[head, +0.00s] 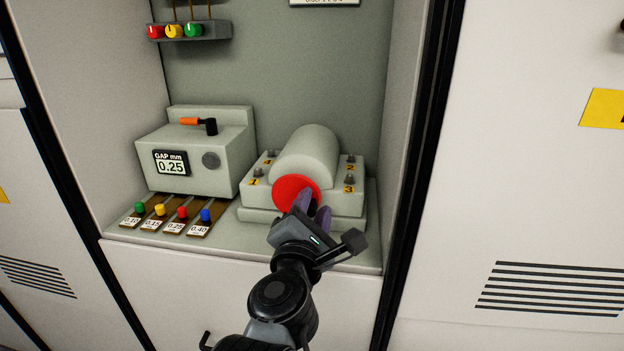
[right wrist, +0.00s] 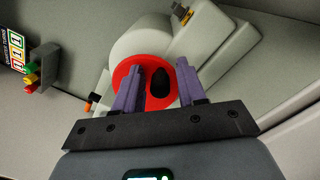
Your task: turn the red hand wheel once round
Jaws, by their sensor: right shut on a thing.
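The red hand wheel (head: 291,191) is a flat red disc on the front of the pale rounded machine (head: 308,155) in the recess. It also shows in the right wrist view (right wrist: 127,72). A black knob (right wrist: 159,84) stands out from its face. My right gripper (head: 311,203) is at the wheel's lower right side in the head view. Its two purple fingers are on either side of the knob, shut on it. The fingers hide part of the wheel, and the gripper hides the knob in the head view. My left gripper is not in view.
Red, yellow and green lamps (head: 174,31) hang above. Recess walls bound both sides.

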